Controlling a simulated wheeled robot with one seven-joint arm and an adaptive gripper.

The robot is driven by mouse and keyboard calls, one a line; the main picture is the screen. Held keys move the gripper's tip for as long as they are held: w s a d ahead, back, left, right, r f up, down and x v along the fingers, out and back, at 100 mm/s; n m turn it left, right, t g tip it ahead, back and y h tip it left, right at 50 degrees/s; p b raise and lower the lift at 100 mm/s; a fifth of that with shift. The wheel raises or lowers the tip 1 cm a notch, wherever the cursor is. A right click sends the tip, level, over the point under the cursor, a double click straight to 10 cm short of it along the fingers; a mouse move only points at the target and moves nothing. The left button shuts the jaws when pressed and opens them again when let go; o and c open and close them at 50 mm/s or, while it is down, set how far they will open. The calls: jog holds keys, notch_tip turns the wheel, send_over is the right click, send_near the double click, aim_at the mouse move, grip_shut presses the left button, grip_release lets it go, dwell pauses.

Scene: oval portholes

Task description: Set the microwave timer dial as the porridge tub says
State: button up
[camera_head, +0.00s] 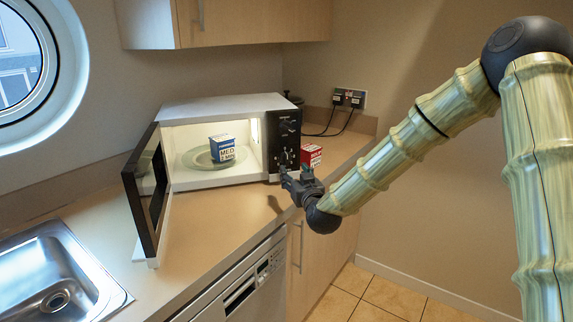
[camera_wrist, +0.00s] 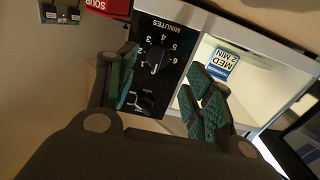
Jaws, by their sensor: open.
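The microwave (camera_head: 214,101) stands on the counter with its door (camera_head: 150,190) swung wide open to the left. A blue and white tub (camera_head: 222,149) reading MED and 2 MIN sits on the plate inside; it also shows in the wrist view (camera_wrist: 221,66). Its smaller print is not legible. The black control panel (camera_wrist: 175,25) bears a dial (camera_wrist: 156,60) marked MINUTES with numbers around it, upside down here; its setting is unclear. Another dial (camera_wrist: 144,102) sits near it, partly hidden. My gripper (camera_wrist: 165,88) is open in front of the panel, fingers either side, holding nothing.
A red soup box (camera_head: 311,156) stands right of the microwave, also in the wrist view (camera_wrist: 110,7). Plugs and cords hang from a wall socket (camera_head: 349,98) behind. A sink (camera_head: 62,270) lies at the left. The counter in front of the microwave is clear.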

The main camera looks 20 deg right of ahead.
aim_at(286, 158)
jog(key=w, duration=0.7)
jog(key=shift+w+d+p, duration=0.1)
jog(key=shift+w+p, duration=0.3)
jog(key=c, duration=0.9)
